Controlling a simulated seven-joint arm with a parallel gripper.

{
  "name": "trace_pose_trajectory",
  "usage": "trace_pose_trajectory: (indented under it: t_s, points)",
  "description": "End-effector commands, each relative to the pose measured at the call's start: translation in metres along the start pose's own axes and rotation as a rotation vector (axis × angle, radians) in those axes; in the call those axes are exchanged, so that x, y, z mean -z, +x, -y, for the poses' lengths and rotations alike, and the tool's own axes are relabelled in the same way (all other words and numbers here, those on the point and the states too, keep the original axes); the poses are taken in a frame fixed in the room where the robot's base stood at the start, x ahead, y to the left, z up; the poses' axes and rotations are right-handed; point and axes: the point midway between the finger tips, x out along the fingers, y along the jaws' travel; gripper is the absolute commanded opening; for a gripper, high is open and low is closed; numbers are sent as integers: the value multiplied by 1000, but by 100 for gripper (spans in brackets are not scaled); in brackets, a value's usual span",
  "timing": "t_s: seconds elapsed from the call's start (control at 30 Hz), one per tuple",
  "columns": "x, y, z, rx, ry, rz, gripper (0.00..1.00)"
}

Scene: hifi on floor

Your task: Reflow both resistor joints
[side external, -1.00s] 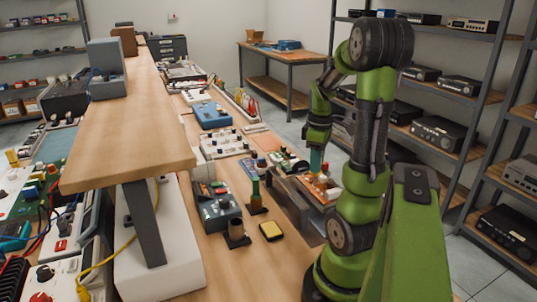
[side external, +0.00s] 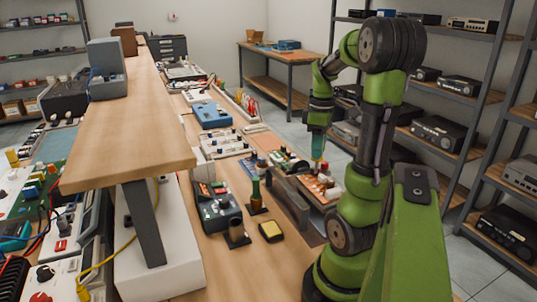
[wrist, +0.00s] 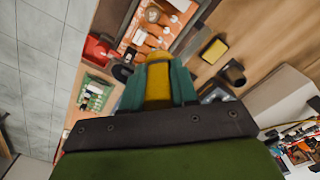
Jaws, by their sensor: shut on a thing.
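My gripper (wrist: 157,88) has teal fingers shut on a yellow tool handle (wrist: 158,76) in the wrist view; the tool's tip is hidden. In the side view my gripper (side external: 318,150) points down over the far part of an orange board or open chassis (side external: 322,190). In the wrist view this orange area (wrist: 138,38) holds several small parts. I cannot make out the resistor joints or whether the tool touches anything. A yellow sponge in a dark tray (side external: 271,231) lies on the bench, and a dark cup-like stand (side external: 237,232) is to its left.
A dark grey upright panel (side external: 289,203) stands just left of the orange area. A bottle (side external: 256,193) and a grey instrument (side external: 217,207) are further left. A green circuit board (wrist: 96,94) and a red box (wrist: 98,50) lie near my gripper. Several devices fill the bench behind.

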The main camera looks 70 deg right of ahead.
Motion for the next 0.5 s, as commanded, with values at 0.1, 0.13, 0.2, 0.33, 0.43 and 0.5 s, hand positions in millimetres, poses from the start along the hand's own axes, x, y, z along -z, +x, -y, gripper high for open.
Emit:
trace_pose_trajectory:
  t_s: [0.1,0.13,0.2,0.33,0.43,0.5]
  points:
    - [0,0,0,0,0,0,4]
    - [0,0,0,0,0,0,4]
    - [1,2,-1,1,0,1,4]
    - [4,10,-4,2,0,1,4]
    - [7,18,-7,2,0,3,4]
    - [10,23,-9,2,0,2,4]
